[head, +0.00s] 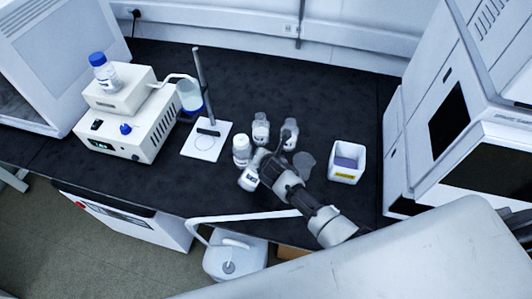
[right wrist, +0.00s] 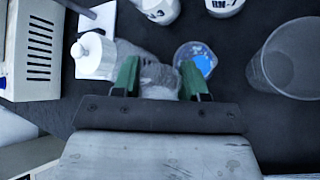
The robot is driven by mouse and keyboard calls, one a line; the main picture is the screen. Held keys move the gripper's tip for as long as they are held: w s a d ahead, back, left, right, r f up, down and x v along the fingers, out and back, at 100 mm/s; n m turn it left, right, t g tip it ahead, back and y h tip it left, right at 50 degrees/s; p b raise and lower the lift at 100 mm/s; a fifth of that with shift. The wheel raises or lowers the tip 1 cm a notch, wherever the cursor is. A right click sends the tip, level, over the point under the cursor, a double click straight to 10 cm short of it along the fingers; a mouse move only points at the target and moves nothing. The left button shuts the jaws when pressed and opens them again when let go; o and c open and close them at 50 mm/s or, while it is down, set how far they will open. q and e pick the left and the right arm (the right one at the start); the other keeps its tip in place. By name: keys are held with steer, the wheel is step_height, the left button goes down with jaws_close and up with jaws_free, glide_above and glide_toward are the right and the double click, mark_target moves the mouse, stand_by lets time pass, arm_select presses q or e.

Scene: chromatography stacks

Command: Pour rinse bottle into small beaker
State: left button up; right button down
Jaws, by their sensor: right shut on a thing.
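My right gripper (head: 264,160) reaches over the bench. In the right wrist view its two green fingers (right wrist: 157,78) are shut on a pale, clear bottle body (right wrist: 157,75). In the head view a white labelled bottle (head: 249,179) is tilted just below the gripper; it appears to be the held one. A bottle with a white cap (right wrist: 93,52) shows left of the fingers. A small round beaker with blue in it (right wrist: 197,60) is close by the right finger, largely hidden in the head view. I cannot see whether liquid is flowing. My left gripper is out of view.
A clear larger beaker (right wrist: 290,62) stands to the right. Several bottles, one of them white (head: 240,150), stand around the gripper. A white square container (head: 347,162) stands further right. A stand (head: 206,145) and a white instrument (head: 137,132) are left. Bare bench lies behind.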

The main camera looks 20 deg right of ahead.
steer(key=shift+w+d+p, duration=0.1)
steer(key=shift+p, duration=0.3)
steer(key=shift+f+y, duration=0.3)
steer(key=shift+r+m+g+p, duration=0.15)
steer(key=shift+m+g+p, duration=0.2)
steer(key=shift+p, duration=0.35)
steer(key=shift+d+y+p, duration=0.1)
steer(key=shift+y+p, duration=0.2)
steer(key=shift+y, duration=0.1)
steer(key=shift+f, duration=0.2)
